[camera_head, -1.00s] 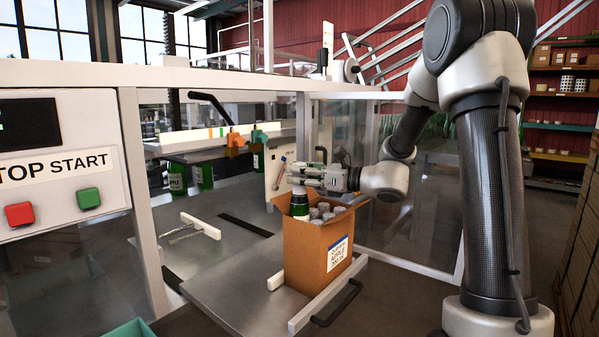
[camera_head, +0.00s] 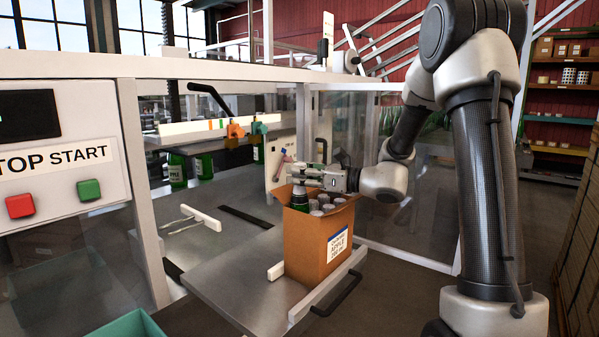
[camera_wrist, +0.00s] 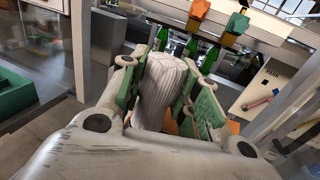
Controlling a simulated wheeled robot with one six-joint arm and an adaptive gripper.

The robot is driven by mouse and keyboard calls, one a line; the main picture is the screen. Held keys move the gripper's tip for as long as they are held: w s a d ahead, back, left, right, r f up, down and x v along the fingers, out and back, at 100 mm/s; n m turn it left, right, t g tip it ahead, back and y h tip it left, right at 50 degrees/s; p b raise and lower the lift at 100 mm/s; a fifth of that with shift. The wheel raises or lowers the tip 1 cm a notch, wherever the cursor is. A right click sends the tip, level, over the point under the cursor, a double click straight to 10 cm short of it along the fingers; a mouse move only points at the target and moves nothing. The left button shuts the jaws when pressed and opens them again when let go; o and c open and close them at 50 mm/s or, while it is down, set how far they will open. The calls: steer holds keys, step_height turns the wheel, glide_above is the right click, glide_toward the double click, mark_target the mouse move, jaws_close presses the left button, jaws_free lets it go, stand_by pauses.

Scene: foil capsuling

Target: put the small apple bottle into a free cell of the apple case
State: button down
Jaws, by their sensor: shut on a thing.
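The apple case (camera_head: 306,256) is an open brown carton with a white and blue apple label, standing on a metal shelf. My gripper (camera_head: 294,174) is over its left part, shut on the top of the small apple bottle (camera_head: 299,204). The bottle is dark and upright, its lower part hidden behind the carton wall. Several grey-capped bottles (camera_head: 325,206) stand beside it in the case. In the wrist view, a ribbed, pale grey cap (camera_wrist: 164,92) sits between the green pads of my gripper (camera_wrist: 170,68). The cell under the bottle is hidden.
White rails (camera_head: 312,296) flank the case on the shelf (camera_head: 225,285). Green bottles (camera_head: 204,166) hang or stand under orange and teal clamps behind. A frame post (camera_head: 143,190) and a button panel (camera_head: 60,160) are left.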

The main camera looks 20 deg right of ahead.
steer(key=shift+f, duration=1.3)
steer(key=c, duration=1)
jaws_free()
steer(key=shift+o, duration=0.2)
steer(key=shift+d, duration=0.1)
steer(key=v, duration=1.2)
